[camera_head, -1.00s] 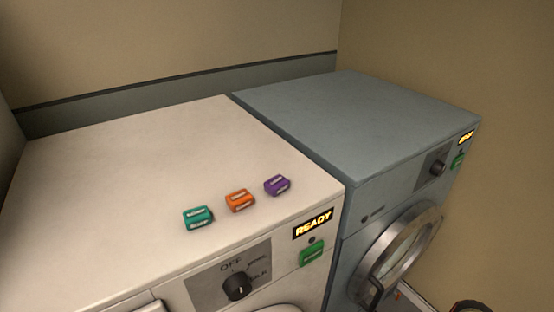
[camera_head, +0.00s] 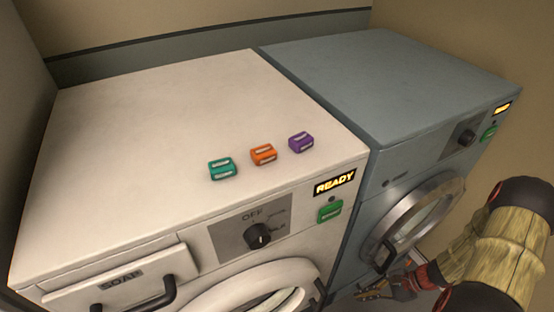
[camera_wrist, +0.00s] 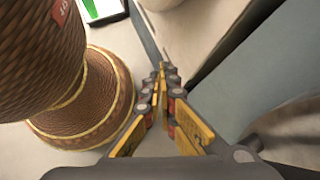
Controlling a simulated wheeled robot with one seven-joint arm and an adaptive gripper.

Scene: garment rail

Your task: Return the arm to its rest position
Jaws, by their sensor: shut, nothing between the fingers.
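My gripper (camera_head: 374,292) is low at the right in the head view, in front of the blue-grey washer's round door (camera_head: 412,228). My arm reaches it from the right edge. In the wrist view, my gripper (camera_wrist: 161,72) has its yellow-and-grey fingers meeting at the tips, with nothing between them. Whether the fingers touch the washer cannot be told.
A white washer (camera_head: 110,150) stands left of the blue-grey washer (camera_head: 400,85). On its top sit a teal block (camera_head: 222,168), an orange block (camera_head: 263,155) and a purple block (camera_head: 301,142). Its soap drawer (camera_head: 120,278) has a dark handle. Walls close the back and sides.

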